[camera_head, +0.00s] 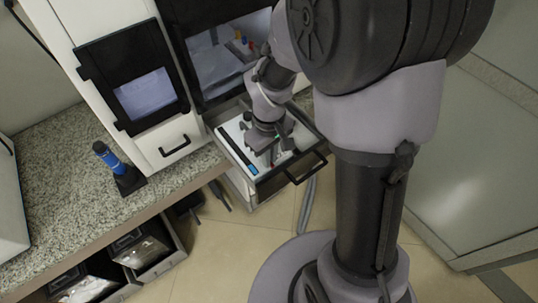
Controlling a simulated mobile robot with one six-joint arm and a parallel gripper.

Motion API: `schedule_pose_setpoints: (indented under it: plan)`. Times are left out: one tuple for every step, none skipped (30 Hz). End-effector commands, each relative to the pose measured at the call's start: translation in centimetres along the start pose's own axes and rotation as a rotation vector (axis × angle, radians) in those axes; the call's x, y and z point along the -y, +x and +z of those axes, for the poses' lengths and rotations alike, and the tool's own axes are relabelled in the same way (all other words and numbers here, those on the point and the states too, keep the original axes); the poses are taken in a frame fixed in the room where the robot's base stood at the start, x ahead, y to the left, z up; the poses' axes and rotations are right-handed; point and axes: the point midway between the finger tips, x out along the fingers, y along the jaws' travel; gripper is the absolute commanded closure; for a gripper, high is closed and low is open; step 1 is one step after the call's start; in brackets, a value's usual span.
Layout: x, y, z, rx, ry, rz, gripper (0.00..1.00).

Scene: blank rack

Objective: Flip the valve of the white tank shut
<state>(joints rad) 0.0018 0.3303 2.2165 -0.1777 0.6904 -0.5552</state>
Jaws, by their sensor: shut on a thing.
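My gripper (270,158) points down into an open pull-out drawer (309,160) with a white inside. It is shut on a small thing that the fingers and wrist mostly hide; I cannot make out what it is. Neither the white tank nor its valve can be told apart for certain here. A long black strip with a blue end (236,148) lies to the left of my gripper in the drawer. Small green bits show just right of the fingers.
A white cabinet with a black-framed window (148,91) stands left of the drawer. Behind the drawer is an open bay with small colored items (240,44). A blue-and-black device (112,162) stands on the speckled counter (60,190). Open bins (148,252) sit below.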

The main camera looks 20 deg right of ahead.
Motion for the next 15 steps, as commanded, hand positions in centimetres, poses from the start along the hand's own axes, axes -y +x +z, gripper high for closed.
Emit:
schedule_pose_setpoints:
  plan:
    - [0.06,0.02,-0.01,0.000,0.033,0.000,1.00]
    - [0.10,0.03,-0.01,0.000,0.055,0.000,1.00]
    - [0.13,0.03,-0.02,0.000,0.077,0.000,1.00]
    - [0.14,0.02,-0.01,0.000,0.087,0.000,1.00]
    - [0.15,0.01,-0.01,0.000,0.091,0.000,1.00]
    - [0.15,0.00,-0.01,0.000,0.091,0.000,1.00]
    - [0.15,0.00,-0.01,0.000,0.091,0.000,1.00]
    - [0.15,0.00,-0.01,0.000,0.090,0.000,1.00]
    - [0.14,0.00,-0.01,0.000,0.090,0.000,1.00]
    - [0.14,0.00,-0.01,0.000,0.090,0.000,1.00]
    - [0.14,0.00,-0.01,0.000,0.090,0.000,0.89]
    - [0.14,0.00,-0.02,0.000,0.090,0.000,0.81]
    - [0.14,0.00,-0.02,0.000,0.090,0.000,0.75]
    - [0.14,0.00,-0.02,0.000,0.090,0.000,0.70]
    - [0.14,0.00,-0.02,0.000,0.090,0.000,0.69]
